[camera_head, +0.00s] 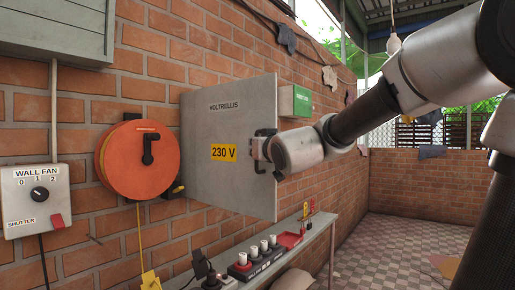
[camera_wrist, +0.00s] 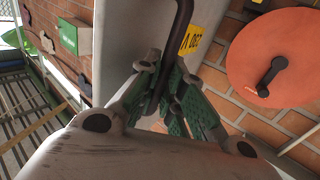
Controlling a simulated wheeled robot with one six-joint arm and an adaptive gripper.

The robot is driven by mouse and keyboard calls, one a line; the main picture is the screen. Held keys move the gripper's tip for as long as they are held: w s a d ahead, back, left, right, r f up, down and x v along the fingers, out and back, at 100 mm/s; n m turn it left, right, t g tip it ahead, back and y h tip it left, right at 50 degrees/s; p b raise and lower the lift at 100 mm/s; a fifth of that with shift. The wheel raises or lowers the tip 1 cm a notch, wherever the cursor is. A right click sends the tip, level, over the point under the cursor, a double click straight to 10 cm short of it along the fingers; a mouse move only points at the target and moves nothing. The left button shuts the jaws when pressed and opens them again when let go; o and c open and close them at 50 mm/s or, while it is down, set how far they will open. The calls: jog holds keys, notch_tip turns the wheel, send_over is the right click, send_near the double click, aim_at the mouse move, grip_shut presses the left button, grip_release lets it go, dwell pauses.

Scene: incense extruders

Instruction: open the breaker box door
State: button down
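The breaker box door (camera_head: 205,135) is a grey panel marked VOLTRELLIS with a yellow 230 V label. In the head view its right edge stands out from the brick wall, so it looks swung partly open about its left side. A dark bar handle (camera_head: 262,135) is near its right edge. My gripper (camera_head: 262,150) is at this handle. In the wrist view the green-padded fingers (camera_wrist: 163,82) close around the dark handle bar (camera_wrist: 182,25), in front of the grey door (camera_wrist: 125,35). The inside of the box is hidden behind the door.
An orange reel (camera_head: 140,160) hangs left of the door, with a wall fan switch box (camera_head: 36,200) farther left. A green box (camera_head: 295,101) is on the wall behind the door. Below, a narrow shelf (camera_head: 318,224) holds a power strip (camera_head: 256,262) and small items. The tiled floor at right is open.

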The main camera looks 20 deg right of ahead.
jog(key=c, duration=1.5)
grip_release()
jog(key=shift+r, duration=0.1)
jog(key=shift+s+a, duration=0.15)
jog(key=shift+s, duration=2.85)
jog(key=shift+s+a, duration=0.1)
jog(key=shift+s, duration=2.85)
